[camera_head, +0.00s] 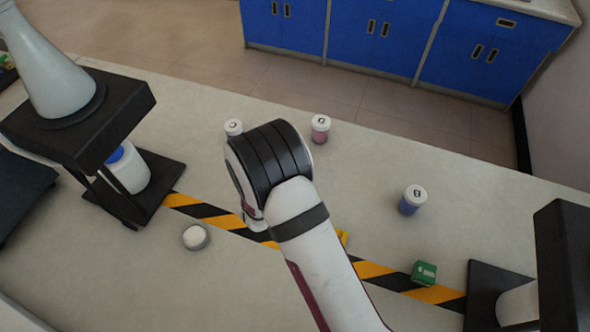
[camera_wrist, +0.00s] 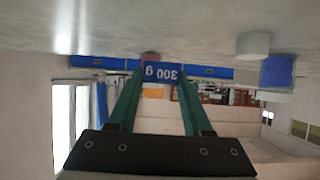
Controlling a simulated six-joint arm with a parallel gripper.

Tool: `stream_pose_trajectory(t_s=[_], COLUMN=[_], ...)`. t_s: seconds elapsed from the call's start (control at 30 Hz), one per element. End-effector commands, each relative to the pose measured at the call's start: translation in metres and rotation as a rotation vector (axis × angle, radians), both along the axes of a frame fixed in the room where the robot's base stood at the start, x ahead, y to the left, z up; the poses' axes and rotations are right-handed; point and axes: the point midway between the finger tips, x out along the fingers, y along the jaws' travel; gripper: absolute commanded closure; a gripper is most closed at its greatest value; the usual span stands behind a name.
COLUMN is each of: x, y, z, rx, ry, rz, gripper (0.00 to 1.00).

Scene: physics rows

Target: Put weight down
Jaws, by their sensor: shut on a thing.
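My gripper (camera_wrist: 161,75) has its two green fingers closed on a blue weight (camera_wrist: 161,73) marked "300 g". The weight appears upside down in the wrist view, as does the room. I cannot tell whether the weight touches the table. In the head view my arm hides the weight and the fingers. A green weight (camera_head: 424,273) sits on the striped tape at the right. A yellow block (camera_head: 343,237) shows partly from behind my arm.
Lidded jars stand on the table: C (camera_head: 233,127), a pink one (camera_head: 320,128) and a blue one (camera_head: 414,200). A small round white-topped object (camera_head: 195,237) lies at front left. Black stands rise at left (camera_head: 75,115) and right (camera_head: 565,265). The back right table is clear.

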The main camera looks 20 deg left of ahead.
Motion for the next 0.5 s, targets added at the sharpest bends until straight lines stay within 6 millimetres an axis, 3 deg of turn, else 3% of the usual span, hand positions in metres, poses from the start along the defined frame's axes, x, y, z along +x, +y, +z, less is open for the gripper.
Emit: stream_pose_trajectory(t_s=[0.3, 0.5], x=[0.003, 0.004], y=[-0.073, -0.108], z=[0.046, 0.067], rx=[0.002, 0.0], ry=[-0.002, -0.002], rz=[-0.005, -0.001], gripper=[1.0, 1.0])
